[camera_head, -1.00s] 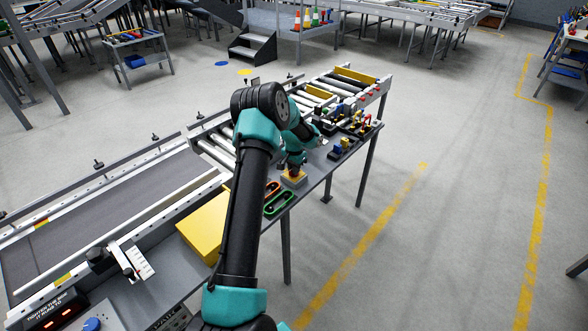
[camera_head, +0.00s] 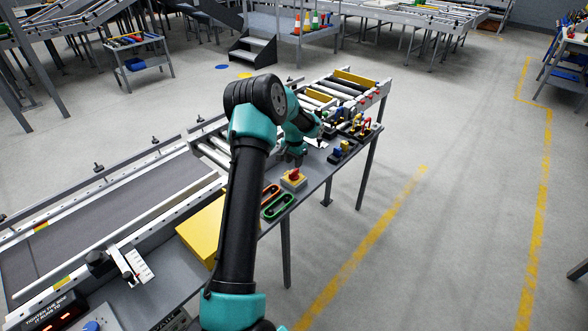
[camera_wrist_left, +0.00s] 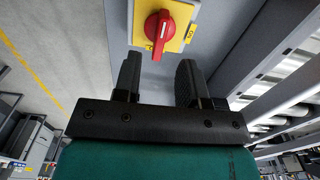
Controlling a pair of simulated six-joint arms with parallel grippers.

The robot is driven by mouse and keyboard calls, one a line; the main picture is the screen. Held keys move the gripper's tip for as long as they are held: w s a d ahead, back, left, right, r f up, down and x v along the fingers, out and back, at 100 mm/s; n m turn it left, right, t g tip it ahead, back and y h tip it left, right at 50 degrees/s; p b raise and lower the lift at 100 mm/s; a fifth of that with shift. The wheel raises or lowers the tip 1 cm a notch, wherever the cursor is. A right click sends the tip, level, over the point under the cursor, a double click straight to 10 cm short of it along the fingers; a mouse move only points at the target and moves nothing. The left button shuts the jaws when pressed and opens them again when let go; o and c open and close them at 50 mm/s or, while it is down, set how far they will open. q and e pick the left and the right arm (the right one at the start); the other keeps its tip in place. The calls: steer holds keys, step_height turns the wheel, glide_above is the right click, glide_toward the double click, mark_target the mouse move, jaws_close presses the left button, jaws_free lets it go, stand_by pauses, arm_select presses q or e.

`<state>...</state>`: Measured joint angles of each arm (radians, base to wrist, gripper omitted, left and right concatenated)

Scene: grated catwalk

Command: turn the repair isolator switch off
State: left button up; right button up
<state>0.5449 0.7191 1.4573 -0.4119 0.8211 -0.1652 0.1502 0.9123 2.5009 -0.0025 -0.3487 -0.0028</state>
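The isolator switch is a yellow box (camera_head: 294,183) with a red rotary handle (camera_head: 294,174) on the grey bench. In the left wrist view the red handle (camera_wrist_left: 161,33) sits on its yellow plate (camera_wrist_left: 182,13), its narrow grip pointing towards the gripper. Small yellow labels (camera_wrist_left: 190,34) beside it are too small to read. My left gripper (camera_head: 296,162) is just behind the switch in the head view, apart from it. Its two fingers (camera_wrist_left: 157,78) are spread with nothing between them. My right gripper is not in view.
A yellow block (camera_head: 203,230) is to the left. Small coloured parts (camera_head: 343,148) stand farther right on the bench. A roller conveyor (camera_head: 215,150) runs behind.

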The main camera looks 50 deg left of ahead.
mark_target(294, 171)
arm_select(q)
step_height(294, 171, up, 12)
steer(key=shift+f, duration=0.2)
steer(key=shift+d+f, duration=0.1)
stand_by(0.4)
steer(key=s+d+f+h, duration=0.2)
steer(key=d+f+h, duration=0.1)
steer(key=d+f, duration=1.8)
steer(key=s+d+f, duration=0.3)
steer(key=s+d, duration=0.7)
steer(key=d, duration=0.1)
steer(key=s+d+f, duration=0.3)
steer(key=s+d, duration=0.6)
steer(key=d, duration=0.1)
steer(key=shift+s+d+t+h, duration=0.35)
steer(key=shift+s+t+h, duration=0.05)
steer(key=shift+f, duration=0.1)
